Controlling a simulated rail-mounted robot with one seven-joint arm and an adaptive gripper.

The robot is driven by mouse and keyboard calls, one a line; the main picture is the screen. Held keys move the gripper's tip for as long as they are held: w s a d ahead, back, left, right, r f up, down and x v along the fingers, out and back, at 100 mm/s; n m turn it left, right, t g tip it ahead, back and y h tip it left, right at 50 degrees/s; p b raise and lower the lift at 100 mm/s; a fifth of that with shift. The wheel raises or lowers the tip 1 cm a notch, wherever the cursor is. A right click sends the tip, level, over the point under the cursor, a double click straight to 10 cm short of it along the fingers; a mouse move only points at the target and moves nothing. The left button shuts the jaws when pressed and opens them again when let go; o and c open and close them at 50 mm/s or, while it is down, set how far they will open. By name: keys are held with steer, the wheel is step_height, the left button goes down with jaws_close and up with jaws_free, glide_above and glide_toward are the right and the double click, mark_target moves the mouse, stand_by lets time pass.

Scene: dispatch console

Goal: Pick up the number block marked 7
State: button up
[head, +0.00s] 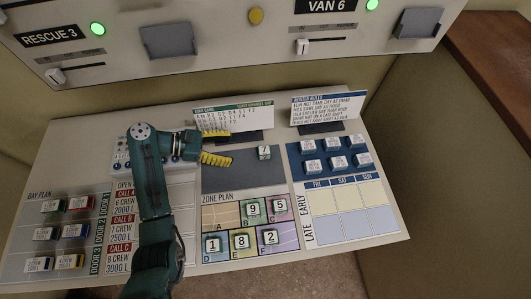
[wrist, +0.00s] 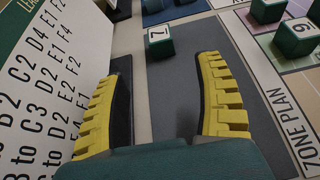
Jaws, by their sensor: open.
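The number block marked 7 (head: 264,152) is a small green cube with a white top face. It sits at the upper right of the dark grey pad (head: 240,176). In the wrist view the block (wrist: 160,43) stands ahead of my gripper, roughly between the lines of the two fingers and apart from them. My gripper (head: 217,146) has yellow ridged fingers and is over the pad's upper left edge, left of the block. In the wrist view my gripper (wrist: 162,100) is open, with nothing between its fingers.
The zone plan (head: 207,216) below the pad holds several numbered blocks. Two upright cards, a green-headed one (head: 233,116) and the roster rules card (head: 328,108), stand behind. A blue tray (head: 297,170) with several labelled blocks is at right. The bay plan (head: 52,219) lies at left.

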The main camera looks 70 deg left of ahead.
mark_target(259, 150)
steer(key=x, duration=1.2)
steer(key=shift+w+d+r+b, duration=0.2)
steer(key=shift+w+r+b, duration=0.1)
steer(key=shift+b, duration=0.1)
steer(key=shift+f, duration=0.1)
steer(key=c, duration=1.1)
steer(key=shift+c, duration=0.2)
